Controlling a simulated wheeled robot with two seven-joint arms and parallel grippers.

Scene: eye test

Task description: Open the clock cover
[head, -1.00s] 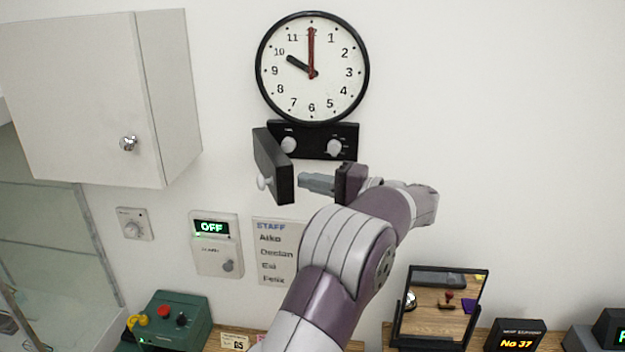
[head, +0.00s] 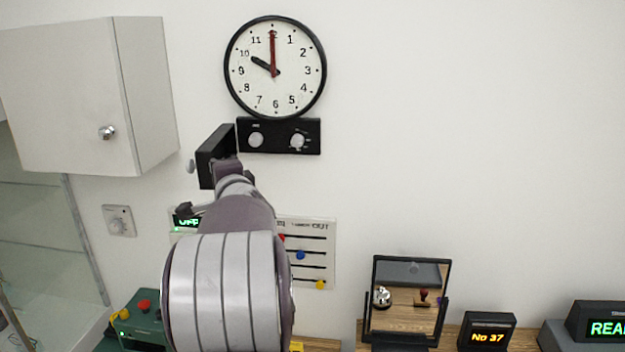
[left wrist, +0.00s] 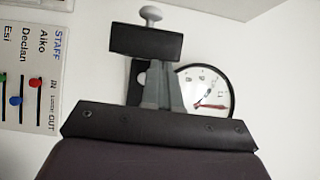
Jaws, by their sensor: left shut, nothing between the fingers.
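The round wall clock (head: 275,90) shows in the head view with a black control box (head: 277,146) under it, its two pale knobs exposed. The black clock cover (head: 213,156) stands swung out from the box's left side, its white knob (head: 191,166) facing left. In the left wrist view the cover (left wrist: 146,43) and its knob (left wrist: 150,14) lie just beyond my left gripper (left wrist: 164,68), which is shut and empty. Its fingers are by the cover's inner side; whether they touch it I cannot tell.
A white wall cabinet (head: 70,95) hangs at the left. A sliding staff board (head: 308,255) is partly behind my arm. Below are a green box with buttons (head: 140,318), a framed mirror (head: 408,298) and a "No 37" display (head: 487,333). The wall at the right is clear.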

